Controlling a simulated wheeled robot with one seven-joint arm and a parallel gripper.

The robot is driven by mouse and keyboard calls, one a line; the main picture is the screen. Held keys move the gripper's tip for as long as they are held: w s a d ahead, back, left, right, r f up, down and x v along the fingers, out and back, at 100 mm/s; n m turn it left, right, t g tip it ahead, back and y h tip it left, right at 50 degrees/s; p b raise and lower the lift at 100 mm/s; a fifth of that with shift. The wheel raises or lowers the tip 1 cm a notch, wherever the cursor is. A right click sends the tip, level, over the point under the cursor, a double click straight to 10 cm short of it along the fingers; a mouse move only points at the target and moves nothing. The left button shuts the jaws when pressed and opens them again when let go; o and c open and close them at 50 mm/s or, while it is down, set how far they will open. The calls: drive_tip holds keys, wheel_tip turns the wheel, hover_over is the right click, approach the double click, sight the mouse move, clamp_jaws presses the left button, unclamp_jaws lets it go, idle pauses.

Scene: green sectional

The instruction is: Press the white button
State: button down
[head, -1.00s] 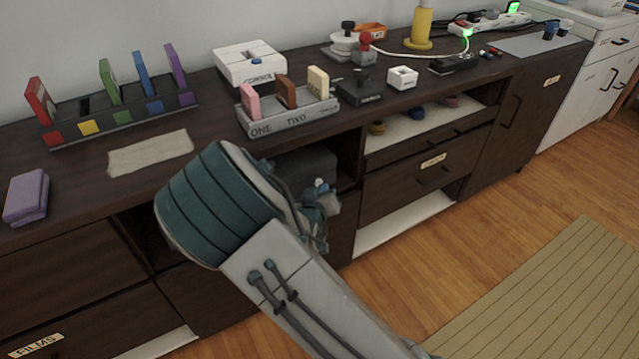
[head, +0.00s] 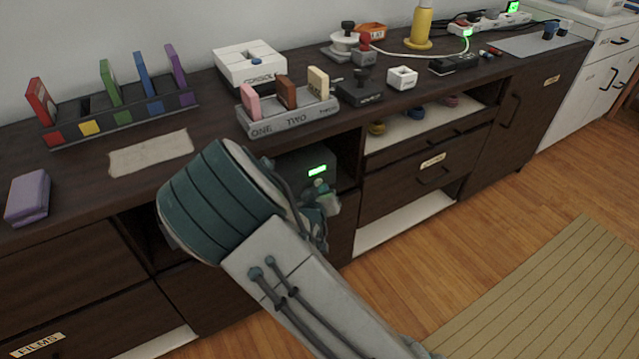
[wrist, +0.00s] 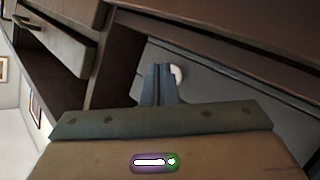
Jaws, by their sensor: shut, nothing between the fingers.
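The white button (wrist: 177,75) is a round white disc on the grey face of a device, partly hidden behind my fingers in the wrist view. My gripper (wrist: 160,70) is shut and empty, its fingertips at the left side of the button; I cannot tell whether they touch it. In the head view my gripper (head: 326,203) is in front of the dark device (head: 300,162) in the open shelf of the cabinet. A display (head: 317,170) on the device glows green. The button is not clear in the head view.
The dark cabinet top (head: 215,130) is above my gripper. It carries a white console (head: 250,68), a grey cartridge holder (head: 290,118) and a rack (head: 120,118) with coloured cases. Shelf walls surround the device. The wooden floor (head: 400,285) in front is open.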

drive_tip(key=shift+s+d, duration=0.15)
drive_tip(key=s+d, duration=0.2)
drive_tip(key=s, duration=0.1)
drive_tip(key=s+d, duration=0.1)
drive_tip(key=s, duration=0.1)
drive_tip(key=shift+d, duration=0.15)
idle(0.5)
drive_tip(key=s+d+r+m+g+y+p, duration=0.1)
drive_tip(key=s+d+r+g+p, duration=0.15)
drive_tip(key=r+p, duration=0.55)
drive_tip(key=s+d+r+m+g+y+p, duration=0.1)
drive_tip(key=s+r+g+y+p, duration=0.15)
drive_tip(key=r+p, duration=0.55)
drive_tip(key=s+d+r+m+g+y+p, duration=0.1)
drive_tip(key=s+d+r+g+p, duration=0.3)
drive_tip(key=r, duration=0.8)
drive_tip(key=s+d+r+g+h+p, duration=0.1)
drive_tip(key=s+d+r+p, duration=0.2)
drive_tip(key=s+r+p, duration=0.3)
drive_tip(key=s+d+r+g+h+p, duration=0.1)
drive_tip(key=s+d+r+p, duration=0.3)
drive_tip(key=r, duration=0.9)
drive_tip(key=shift+s+r+m+p, duration=0.35)
drive_tip(key=shift+s+m+p, duration=0.05)
drive_tip(key=shift+s+p, duration=0.75)
